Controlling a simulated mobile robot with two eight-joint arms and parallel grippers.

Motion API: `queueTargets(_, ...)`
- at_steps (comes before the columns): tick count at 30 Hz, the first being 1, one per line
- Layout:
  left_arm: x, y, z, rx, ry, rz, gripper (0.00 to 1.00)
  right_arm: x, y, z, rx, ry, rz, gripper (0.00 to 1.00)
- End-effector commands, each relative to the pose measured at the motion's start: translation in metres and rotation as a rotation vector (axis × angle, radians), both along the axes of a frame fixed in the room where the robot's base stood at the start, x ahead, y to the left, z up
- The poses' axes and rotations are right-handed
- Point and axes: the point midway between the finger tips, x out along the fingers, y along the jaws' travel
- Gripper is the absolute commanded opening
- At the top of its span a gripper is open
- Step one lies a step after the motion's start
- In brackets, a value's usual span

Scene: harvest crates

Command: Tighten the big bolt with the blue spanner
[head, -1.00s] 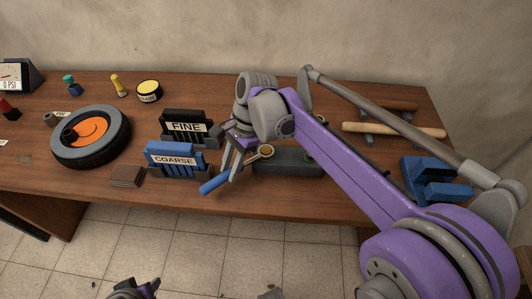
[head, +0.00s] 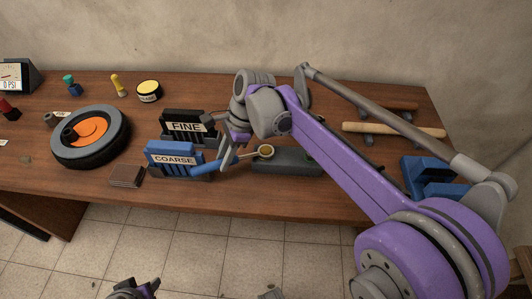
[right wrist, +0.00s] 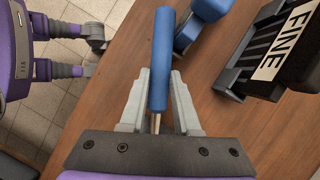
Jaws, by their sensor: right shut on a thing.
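My right gripper (head: 229,153) is shut on the blue spanner (head: 207,168). The spanner's blue handle points left, in front of the COARSE holder. Its ring end lies around or over the big bolt (head: 265,151) on the grey block (head: 288,161); I cannot tell how fully it is seated. In the right wrist view the blue handle (right wrist: 160,62) stands between the fingers of the right gripper (right wrist: 158,88). My arm hides part of the block. Part of my left gripper (head: 137,289) shows low in the head view, off the table; its jaws are unclear.
The blue COARSE holder (head: 173,163) and black FINE holder (head: 187,126) stand close left of the right gripper. A wheel (head: 91,158) and brown pads (head: 126,177) lie farther left. A wooden-handled tool (head: 394,130) and blue stand (head: 428,176) are at right.

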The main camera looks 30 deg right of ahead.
Motion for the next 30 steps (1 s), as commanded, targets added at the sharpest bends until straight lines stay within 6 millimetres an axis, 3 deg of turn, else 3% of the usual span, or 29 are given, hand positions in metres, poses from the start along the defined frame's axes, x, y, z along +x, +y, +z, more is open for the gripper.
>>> queueTargets(16, 0.000, 0.000, 0.000, 0.000, 0.000, 0.000, 0.50, -0.015, 0.000, 0.000, -0.001, -0.001, 0.128, 0.00)
queueTargets(17, 0.000, 0.000, 0.000, 0.000, 0.000, 0.000, 0.50, -0.015, 0.000, 0.000, -0.001, -0.001, 0.126, 0.25)
queueTargets(21, 0.000, 0.000, 0.000, 0.000, 0.000, 0.000, 0.50, -0.015, 0.000, 0.000, 0.000, -0.001, 0.125, 0.00)
queueTargets(30, 0.000, 0.000, 0.000, 0.000, 0.000, 0.000, 0.50, -0.015, 0.000, 0.000, 0.000, -0.001, 0.125, 0.00)
